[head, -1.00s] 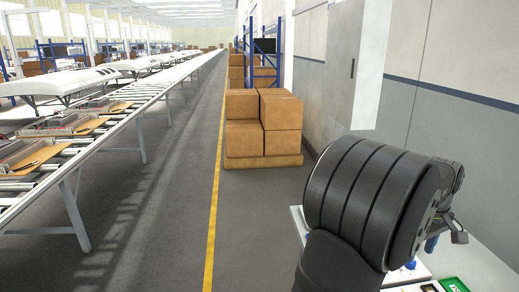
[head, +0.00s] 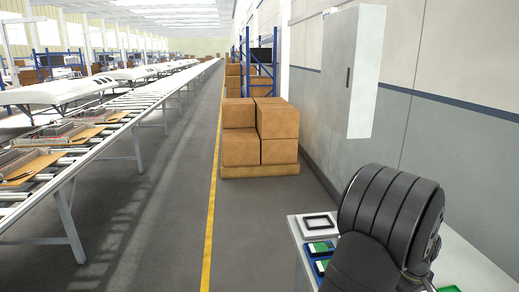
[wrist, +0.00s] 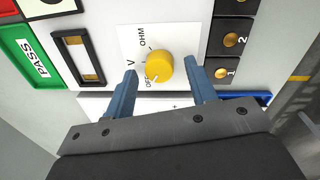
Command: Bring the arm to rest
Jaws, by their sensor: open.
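My gripper (wrist: 162,72) is open in the wrist view, its two blue fingers pointing at a white test panel (wrist: 190,22). A yellow knob (wrist: 159,66) with OFF, V and OHM marks sits between the fingertips in the picture. I cannot tell whether they touch it. In the head view my dark arm links fill the lower right above the bench (head: 297,226) and the gripper is hidden.
Beside the knob are numbered brass terminals (wrist: 230,40), a black-framed slot (wrist: 78,57) and a green PASS label (wrist: 38,62). A black frame (head: 320,224) and green-and-blue parts (head: 320,248) lie on the bench. Stacked cartons (head: 260,135) and a roller conveyor (head: 100,140) stand farther off.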

